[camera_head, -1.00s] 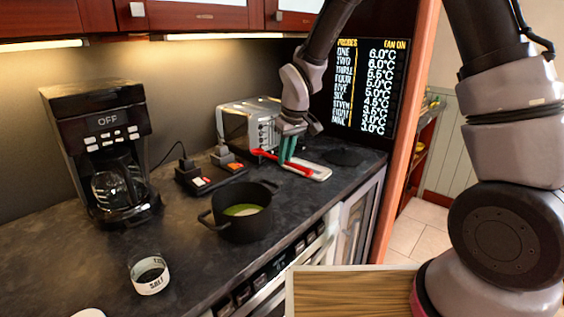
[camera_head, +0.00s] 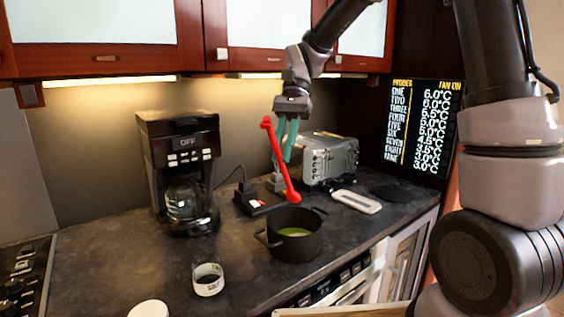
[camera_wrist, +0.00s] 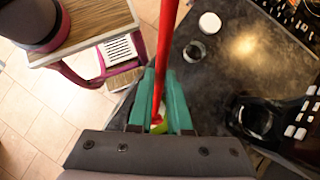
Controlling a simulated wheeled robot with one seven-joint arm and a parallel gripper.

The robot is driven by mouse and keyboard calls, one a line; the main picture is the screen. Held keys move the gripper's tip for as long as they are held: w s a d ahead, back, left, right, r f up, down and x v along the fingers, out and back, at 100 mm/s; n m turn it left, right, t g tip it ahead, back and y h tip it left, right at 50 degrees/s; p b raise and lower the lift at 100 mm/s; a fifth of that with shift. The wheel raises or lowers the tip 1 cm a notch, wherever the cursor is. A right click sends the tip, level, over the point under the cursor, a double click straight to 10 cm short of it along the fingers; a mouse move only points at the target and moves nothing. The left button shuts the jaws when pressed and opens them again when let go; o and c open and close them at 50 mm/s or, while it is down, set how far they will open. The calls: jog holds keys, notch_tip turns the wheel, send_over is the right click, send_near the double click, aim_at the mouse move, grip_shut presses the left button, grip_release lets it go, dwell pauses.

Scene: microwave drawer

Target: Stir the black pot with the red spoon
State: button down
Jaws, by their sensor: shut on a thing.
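The black pot (camera_head: 292,247) stands on the counter with a green content visible inside. My gripper (camera_head: 288,143) is shut on the spoon's upper part, above and behind the pot. In the wrist view the red spoon (camera_wrist: 168,50) runs between the green fingers of my gripper (camera_wrist: 162,88). The pot cannot be made out clearly in the wrist view.
A coffee maker (camera_head: 183,172) stands left of the pot. A toaster (camera_head: 333,160) and a white spoon rest (camera_head: 357,201) are behind and right. A salt container (camera_head: 208,279) stands at the front left. Dark counter (camera_head: 120,265) is free left of the pot.

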jog(key=shift+s+a+f, duration=0.2)
jog(key=shift+s+a, duration=0.15)
jog(key=shift+s, duration=0.25)
jog(key=shift+s+a+f, duration=1)
jog(key=shift+s+f, duration=0.65)
jog(key=shift+s, duration=0.55)
jog(key=w+d+f, duration=0.2)
jog(key=w+f, duration=0.3)
jog(key=f, duration=0.4)
jog(key=shift+w+d, duration=0.2)
jog(key=shift+d, duration=0.1)
jog(key=shift+w+d, duration=0.1)
